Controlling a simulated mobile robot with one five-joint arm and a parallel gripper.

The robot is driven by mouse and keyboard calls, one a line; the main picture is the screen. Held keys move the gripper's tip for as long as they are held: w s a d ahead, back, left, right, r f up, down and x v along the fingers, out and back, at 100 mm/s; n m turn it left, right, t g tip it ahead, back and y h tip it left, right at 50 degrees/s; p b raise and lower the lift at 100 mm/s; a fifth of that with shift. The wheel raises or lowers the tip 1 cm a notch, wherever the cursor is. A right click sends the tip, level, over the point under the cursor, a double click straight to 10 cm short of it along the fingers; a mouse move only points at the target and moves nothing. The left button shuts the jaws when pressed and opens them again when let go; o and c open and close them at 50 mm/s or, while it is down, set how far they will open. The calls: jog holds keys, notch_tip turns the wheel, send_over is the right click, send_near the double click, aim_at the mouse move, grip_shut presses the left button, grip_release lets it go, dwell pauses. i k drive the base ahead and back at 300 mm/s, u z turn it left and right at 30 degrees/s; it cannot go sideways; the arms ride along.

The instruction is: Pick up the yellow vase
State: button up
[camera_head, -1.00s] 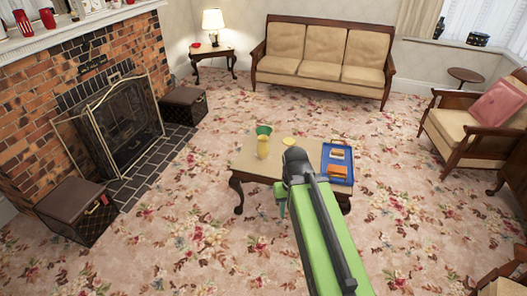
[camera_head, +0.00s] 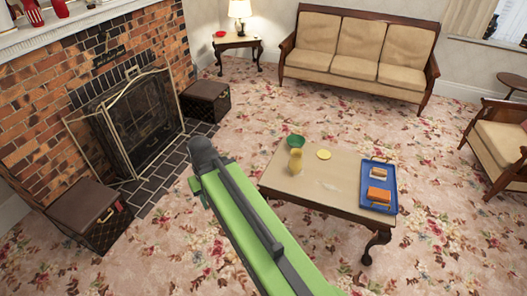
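The yellow vase (camera_head: 295,160) stands upright on the left part of the wooden coffee table (camera_head: 329,190), near its back-left corner. A green bowl (camera_head: 295,141) is just behind it. A yellow round plate or dish (camera_head: 323,154) lies to its right. My green arm reaches in from the bottom of the picture, with its dark end (camera_head: 203,152) to the left of the table and apart from the vase. The gripper's fingers are hidden, so I cannot see whether they are open or shut.
A blue tray (camera_head: 366,190) with orange items lies on the table's right side. The fireplace screen (camera_head: 135,120) and dark boxes (camera_head: 88,212) are at left. A sofa (camera_head: 357,50) stands behind and an armchair (camera_head: 497,140) at right. Carpet between them is clear.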

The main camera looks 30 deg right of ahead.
aim_at(295, 162)
jog(key=u, duration=0.1)
jog(key=i, duration=2.1)
jog(key=z, duration=0.65)
jog(key=k, duration=0.9)
jog(key=z, duration=0.15)
jog(key=i, duration=0.9)
jog(key=u, duration=0.15)
